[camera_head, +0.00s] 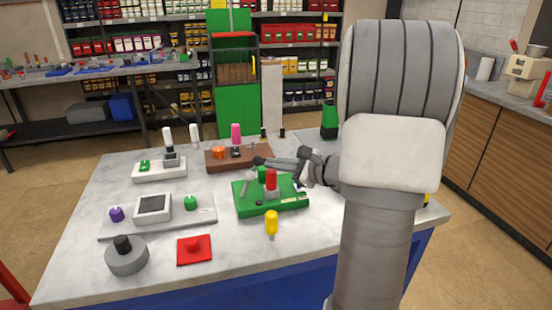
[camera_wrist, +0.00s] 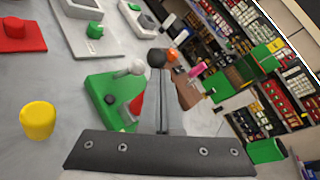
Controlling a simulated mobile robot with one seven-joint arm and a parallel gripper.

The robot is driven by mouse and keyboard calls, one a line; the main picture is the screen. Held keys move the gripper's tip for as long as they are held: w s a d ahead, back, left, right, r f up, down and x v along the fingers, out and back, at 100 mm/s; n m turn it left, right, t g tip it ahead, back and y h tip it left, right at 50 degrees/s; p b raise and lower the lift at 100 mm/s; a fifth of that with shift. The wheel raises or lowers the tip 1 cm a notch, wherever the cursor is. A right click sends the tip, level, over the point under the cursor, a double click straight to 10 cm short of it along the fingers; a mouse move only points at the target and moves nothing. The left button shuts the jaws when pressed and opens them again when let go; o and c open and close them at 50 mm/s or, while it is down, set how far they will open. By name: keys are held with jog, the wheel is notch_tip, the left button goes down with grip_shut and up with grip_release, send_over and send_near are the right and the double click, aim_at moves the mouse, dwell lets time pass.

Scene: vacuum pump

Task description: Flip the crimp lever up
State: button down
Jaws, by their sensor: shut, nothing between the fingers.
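A green base (camera_head: 285,206) sits mid-table; it also shows in the wrist view (camera_wrist: 98,88). It carries a red upright part (camera_head: 271,180), red in the wrist view too (camera_wrist: 136,104), and a short grey lever-like piece (camera_head: 246,186). I cannot tell for certain which part is the crimp lever. My gripper (camera_head: 268,162) reaches in from the right, above the back of the green base, with its fingers together and empty. In the wrist view, the fingertips (camera_wrist: 161,76) end close to a dark round knob (camera_wrist: 157,57); whether they touch is unclear.
A brown base (camera_head: 238,158) with orange and pink parts stands just behind. A white base (camera_head: 160,172) and a grey panel (camera_head: 158,224) are left. A yellow knob (camera_head: 271,221) and a red block (camera_head: 194,250) are in front. The front right tabletop is clear.

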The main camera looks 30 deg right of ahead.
jog(key=w+r+p, duration=0.1)
jog(key=p, duration=0.1)
jog(key=w+r+m+g+p, duration=0.1)
jog(key=p, duration=0.2)
jog(key=r+g+p, duration=0.1)
jog(key=p, duration=0.2)
jog(key=shift+w+d+r, duration=0.3)
jog(key=shift+w+r, duration=0.05)
jog(key=shift+w, duration=0.05)
jog(key=p, duration=0.1)
jog(key=w+g+p, duration=0.1)
jog(key=p, duration=0.1)
jog(key=shift+w+d+r+m+g, duration=0.1)
jog(key=shift+d+r+m+g, duration=0.1)
jog(key=shift+r+m+g, duration=0.15)
jog(key=w+d+g+p, duration=0.1)
jog(key=w+p, duration=0.5)
jog(key=shift+d+r+m+g, duration=0.35)
jog(key=shift+r+m, duration=0.1)
jog(key=shift+w+r, duration=0.1)
jog(key=shift+r+p, duration=0.55)
jog(key=shift+r, duration=0.15)
jog(key=shift+d, duration=0.1)
